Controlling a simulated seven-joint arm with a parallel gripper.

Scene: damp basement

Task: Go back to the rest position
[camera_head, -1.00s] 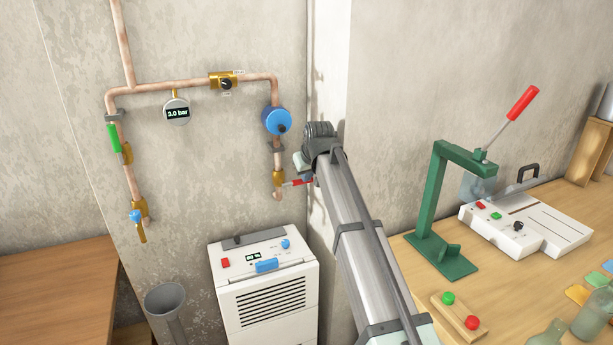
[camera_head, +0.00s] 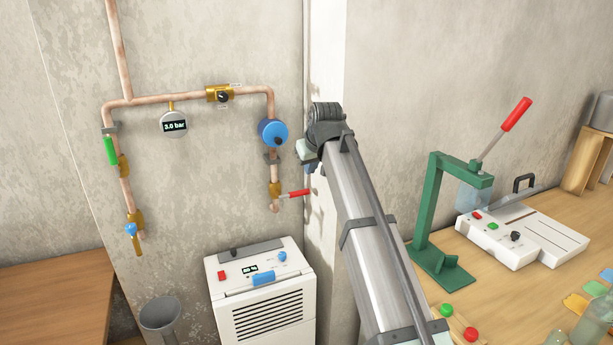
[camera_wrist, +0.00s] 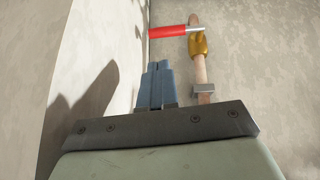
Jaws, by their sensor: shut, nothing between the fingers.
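My gripper (camera_wrist: 157,68) is shut and empty in the wrist view, its blue-grey fingers together. The red-handled valve lever (camera_wrist: 167,32) lies beyond the fingertips, apart from them in that picture. In the head view my arm reaches up to the wall corner and its end hides most of the gripper. The red lever (camera_head: 295,193) shows just left of and below the arm's end, sticking out sideways from the brass valve (camera_head: 274,190) on the right copper pipe.
The gauge (camera_head: 174,124) reads 3.0 bar. A white dehumidifier-like unit (camera_head: 262,300) stands below the pipes. At right, a bench (camera_head: 490,290) carries a green lever press (camera_head: 432,210) and a white device (camera_head: 530,238). A grey pipe (camera_head: 161,315) stands at lower left.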

